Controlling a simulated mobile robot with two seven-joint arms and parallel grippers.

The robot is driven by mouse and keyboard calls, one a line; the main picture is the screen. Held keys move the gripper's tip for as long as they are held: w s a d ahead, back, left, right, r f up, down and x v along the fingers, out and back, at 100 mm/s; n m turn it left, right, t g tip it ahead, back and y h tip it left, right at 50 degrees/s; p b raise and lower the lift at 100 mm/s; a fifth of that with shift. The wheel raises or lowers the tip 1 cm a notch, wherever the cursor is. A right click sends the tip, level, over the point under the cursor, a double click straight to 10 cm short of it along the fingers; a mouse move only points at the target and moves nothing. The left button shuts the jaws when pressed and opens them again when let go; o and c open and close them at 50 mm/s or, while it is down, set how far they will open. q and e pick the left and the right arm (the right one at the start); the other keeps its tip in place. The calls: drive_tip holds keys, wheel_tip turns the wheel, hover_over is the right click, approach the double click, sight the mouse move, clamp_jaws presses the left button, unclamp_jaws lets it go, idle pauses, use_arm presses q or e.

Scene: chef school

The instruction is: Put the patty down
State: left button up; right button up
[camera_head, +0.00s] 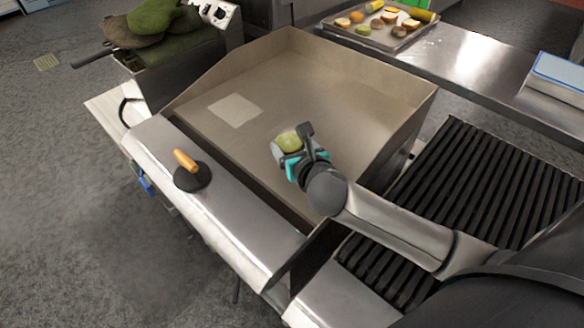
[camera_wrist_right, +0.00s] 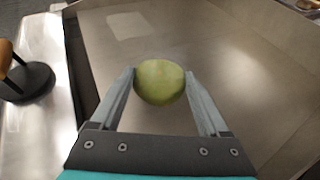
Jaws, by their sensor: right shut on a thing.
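A round yellow-green thing (camera_head: 289,141), which I take to be the patty, is in my right gripper (camera_head: 291,151). In the right wrist view it (camera_wrist_right: 160,82) sits between the two fingertips (camera_wrist_right: 160,88), which are shut on it. Below it is the flat metal griddle (camera_head: 270,95) with raised walls at the back and sides. I cannot tell from these views whether the patty touches the griddle surface. My left gripper is not in view.
A round dark press with a wooden handle (camera_head: 190,172) stands on the griddle's front ledge. A pale square patch (camera_head: 234,110) marks the griddle's left part. A ribbed grill (camera_head: 490,180) lies to the right. A food tray (camera_head: 375,40) stands behind. The griddle is otherwise clear.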

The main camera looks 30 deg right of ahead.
wheel_tip(320, 180, down, 6)
drive_tip(key=shift+r+b, duration=0.15)
drive_tip(key=shift+b, duration=0.95)
drive_tip(key=o, duration=1.3)
drive_tip(key=shift+c, duration=0.2)
drive_tip(key=shift+r, duration=0.1)
drive_tip(key=p+v, duration=0.2)
drive_tip(key=v, duration=1)
drive_tip(key=shift+p, duration=0.4)
